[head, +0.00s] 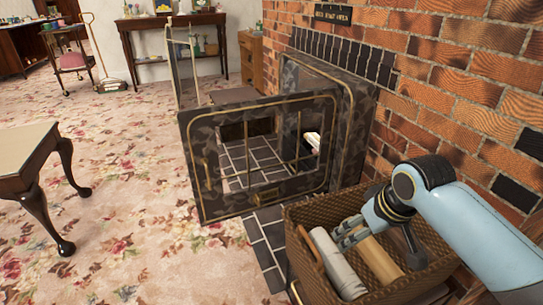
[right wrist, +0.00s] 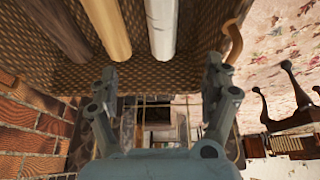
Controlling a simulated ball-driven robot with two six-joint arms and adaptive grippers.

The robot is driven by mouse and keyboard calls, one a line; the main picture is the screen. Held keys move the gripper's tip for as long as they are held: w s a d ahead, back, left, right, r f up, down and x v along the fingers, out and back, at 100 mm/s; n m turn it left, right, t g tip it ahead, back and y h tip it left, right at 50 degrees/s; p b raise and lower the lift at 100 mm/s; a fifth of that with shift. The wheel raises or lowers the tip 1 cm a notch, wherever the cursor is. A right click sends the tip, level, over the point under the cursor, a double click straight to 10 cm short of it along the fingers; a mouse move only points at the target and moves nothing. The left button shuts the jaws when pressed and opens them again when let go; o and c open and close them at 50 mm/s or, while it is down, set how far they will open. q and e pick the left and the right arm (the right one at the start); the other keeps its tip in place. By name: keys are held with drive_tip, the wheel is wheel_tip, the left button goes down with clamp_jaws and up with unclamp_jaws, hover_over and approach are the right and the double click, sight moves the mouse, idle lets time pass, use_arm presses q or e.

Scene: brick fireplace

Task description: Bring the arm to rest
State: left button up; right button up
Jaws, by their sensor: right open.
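My right arm (head: 470,225) comes in from the right and reaches over a woven basket (head: 292,250). The right gripper (head: 350,232) is open, with its fingers spread and nothing between them. In the right wrist view its two fingers (right wrist: 161,82) stand apart below the ends of the logs. The basket holds a pale whitish log (head: 338,268), a tan log (head: 378,262) and a dark brown log (right wrist: 55,30). In the head view the gripper partly covers the tan log; whether it touches is unclear. My left gripper is out of view.
A dark stove with its gold-trimmed door (head: 258,110) swung open stands left of the basket, by a brick wall (head: 450,90). A pale object (head: 312,141) shows inside it. A wooden table (head: 25,150) stands at left. Flowered carpet (head: 120,170) between is clear.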

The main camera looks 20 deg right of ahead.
drive_tip(key=s+a+r+g+h, duration=0.1)
drive_tip(key=s+a+r, duration=0.15)
drive_tip(key=s, duration=0.95)
drive_tip(key=s+a+r+g, duration=0.1)
drive_tip(key=s+r, duration=0.3)
drive_tip(key=s, duration=0.8)
drive_tip(key=s+d+f+g+p, duration=0.1)
drive_tip(key=s+f+p, duration=0.15)
drive_tip(key=f, duration=0.75)
drive_tip(key=s+d+f+p, duration=0.1)
drive_tip(key=d+f+p, duration=0.15)
drive_tip(key=f, duration=0.75)
drive_tip(key=s+f+p, duration=0.2)
drive_tip(key=s+f, duration=0.3)
drive_tip(key=s, duration=0.3)
drive_tip(key=s+f+g+p, duration=0.1)
drive_tip(key=s+f+p, duration=0.1)
drive_tip(key=s+f, duration=0.3)
drive_tip(key=s, duration=0.4)
drive_tip(key=shift+s, duration=0.25)
